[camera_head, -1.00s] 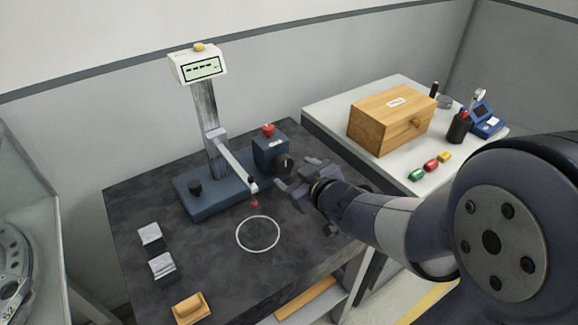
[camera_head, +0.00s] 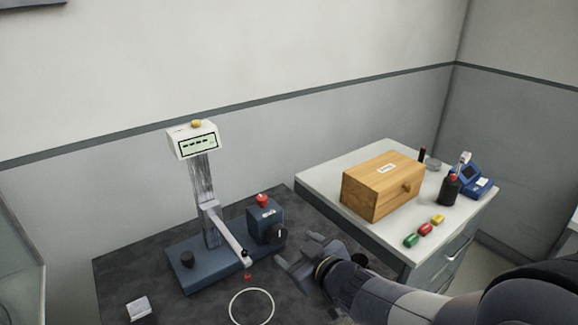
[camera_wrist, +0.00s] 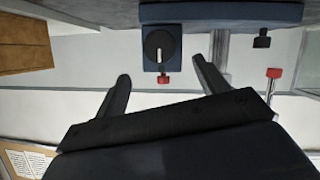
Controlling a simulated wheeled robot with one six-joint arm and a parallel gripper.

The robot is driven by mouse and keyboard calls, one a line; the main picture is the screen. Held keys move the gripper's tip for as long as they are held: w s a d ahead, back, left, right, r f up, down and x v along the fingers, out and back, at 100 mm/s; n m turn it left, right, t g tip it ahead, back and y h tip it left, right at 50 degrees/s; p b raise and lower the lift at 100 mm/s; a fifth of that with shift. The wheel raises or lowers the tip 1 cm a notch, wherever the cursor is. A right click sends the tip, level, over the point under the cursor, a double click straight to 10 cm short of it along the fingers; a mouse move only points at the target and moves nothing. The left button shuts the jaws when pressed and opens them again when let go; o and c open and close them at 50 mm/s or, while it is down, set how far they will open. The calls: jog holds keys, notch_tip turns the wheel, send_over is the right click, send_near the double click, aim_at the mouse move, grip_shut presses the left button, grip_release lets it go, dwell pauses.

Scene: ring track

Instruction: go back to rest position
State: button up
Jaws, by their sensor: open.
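My gripper (camera_head: 283,262) is open and empty over the dark table, just right of the measuring stand. In the wrist view, its two fingers (camera_wrist: 160,85) are spread apart with nothing between them. The stand has a blue base (camera_head: 190,280), a grey column and a white display head (camera_head: 192,140) showing dashes. A blue box (camera_head: 264,224) with a red button and a dark round knob (camera_head: 279,234) sits on it. In the wrist view the knob (camera_wrist: 159,48) appears beyond the fingers, apart from them, and the picture is upside down.
A white circle (camera_head: 232,308) marks the dark table (camera_head: 120,275). A metal block (camera_head: 139,309) lies at front left. A white cabinet (camera_head: 318,178) at right holds a wooden box (camera_head: 372,195), a dark cup (camera_head: 450,189), a blue device (camera_head: 472,178) and small coloured pieces (camera_head: 425,229).

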aim_at(279, 237)
jog(key=b+x, duration=0.1)
jog(key=x, duration=0.8)
jog(key=shift+w+a, duration=0.1)
jog(key=shift+w, duration=0.1)
jog(key=shift+s+b, duration=0.1)
jog(key=shift+b, duration=0.25)
